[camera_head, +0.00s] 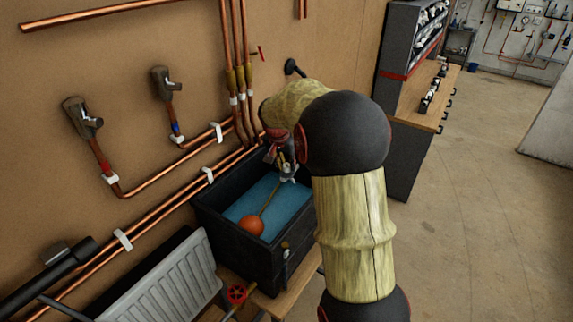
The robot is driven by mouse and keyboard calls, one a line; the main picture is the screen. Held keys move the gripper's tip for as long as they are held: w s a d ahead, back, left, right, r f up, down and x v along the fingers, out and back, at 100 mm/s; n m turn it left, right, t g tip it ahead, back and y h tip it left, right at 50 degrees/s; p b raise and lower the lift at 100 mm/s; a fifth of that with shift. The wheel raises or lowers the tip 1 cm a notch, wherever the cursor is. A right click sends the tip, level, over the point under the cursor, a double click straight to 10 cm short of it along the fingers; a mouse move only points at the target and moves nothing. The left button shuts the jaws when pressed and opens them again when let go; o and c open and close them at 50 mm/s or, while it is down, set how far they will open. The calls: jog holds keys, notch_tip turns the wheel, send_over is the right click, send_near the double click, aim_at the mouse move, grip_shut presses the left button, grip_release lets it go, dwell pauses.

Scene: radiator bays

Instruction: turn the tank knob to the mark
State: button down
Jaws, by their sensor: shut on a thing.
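The dark tank (222,236) holds blue water, with an orange float ball (251,225) on a thin rod. The rod runs up to a small pale fitting (288,173) at the tank's far side. My gripper (280,156) is at that far side, just above the fitting, small in view and partly covered by my arm. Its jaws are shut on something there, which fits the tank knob. The knob and its mark cannot be made out.
Copper pipes (160,178) run along the wall behind the tank. A white radiator (167,284) and a red handwheel (237,293) are at the front left. A workbench (418,112) stands at the back right. The floor (478,220) on the right is clear.

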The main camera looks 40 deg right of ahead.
jog(key=n+t+b, duration=0.1)
jog(key=n, duration=0.2)
jog(key=n+y+b, duration=0.1)
jog(key=n, duration=0.2)
jog(key=shift+s+d+t+y, duration=0.1)
jog(key=shift+d+t+y, duration=0.1)
jog(key=shift+t+y, duration=0.15)
jog(key=n+b, duration=0.1)
jog(key=n, duration=0.1)
jog(key=n+y+b, duration=0.1)
jog(key=n, duration=0.1)
jog(key=shift+d+t+y, duration=0.1)
jog(key=shift+t+y, duration=0.15)
jog(key=shift+n+b, duration=0.65)
jog(key=shift+n, duration=0.15)
jog(key=shift+r+y, duration=0.1)
jog(key=shift+y, duration=0.2)
jog(key=c, duration=1.5)
grip_release()
jog(key=shift+c, duration=0.2)
